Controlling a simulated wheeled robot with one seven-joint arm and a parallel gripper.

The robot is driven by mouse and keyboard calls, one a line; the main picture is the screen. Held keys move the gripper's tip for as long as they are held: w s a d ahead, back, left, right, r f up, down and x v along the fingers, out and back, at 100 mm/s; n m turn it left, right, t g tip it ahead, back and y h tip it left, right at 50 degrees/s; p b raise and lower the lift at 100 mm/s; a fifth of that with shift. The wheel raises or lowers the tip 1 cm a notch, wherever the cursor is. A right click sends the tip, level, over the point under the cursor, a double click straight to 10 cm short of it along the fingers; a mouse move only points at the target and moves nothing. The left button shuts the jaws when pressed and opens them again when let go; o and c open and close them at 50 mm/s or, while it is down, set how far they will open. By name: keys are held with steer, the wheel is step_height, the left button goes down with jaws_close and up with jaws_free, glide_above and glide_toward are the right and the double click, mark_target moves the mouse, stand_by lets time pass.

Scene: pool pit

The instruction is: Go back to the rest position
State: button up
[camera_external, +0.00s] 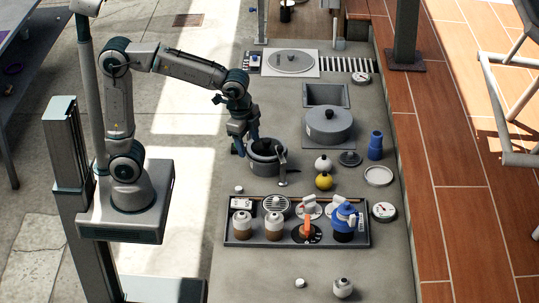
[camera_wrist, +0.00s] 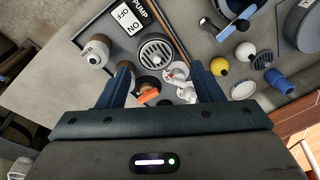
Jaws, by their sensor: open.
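My gripper (camera_external: 243,138) hangs over the left side of the dark grey pot (camera_external: 265,158) on the counter, its fingers pointing down. I cannot tell from the external view whether it touches the pot's rim. In the wrist view my gripper (camera_wrist: 160,88) has its two dark blue fingers spread wide apart, with nothing held between them. Between and beyond the fingers show an orange item (camera_wrist: 150,97) and a round grey drain grate (camera_wrist: 155,52), both farther off on the tray.
A lidded pot (camera_external: 329,126), a blue vase (camera_external: 375,145), and white (camera_external: 323,164) and yellow (camera_external: 323,181) balls stand to the right. The counter's front part (camera_external: 250,280) is mostly clear.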

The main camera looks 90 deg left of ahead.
steer(key=s+a+f+n, duration=0.1)
steer(key=s+f+n, duration=0.1)
steer(key=s, duration=0.6)
steer(key=s+a+f+n+t, duration=0.1)
steer(key=s+f+n, duration=0.2)
steer(key=s, duration=0.5)
steer(key=shift+f+n+h, duration=0.3)
steer(key=shift+n+h, duration=0.1)
stand_by(1.4)
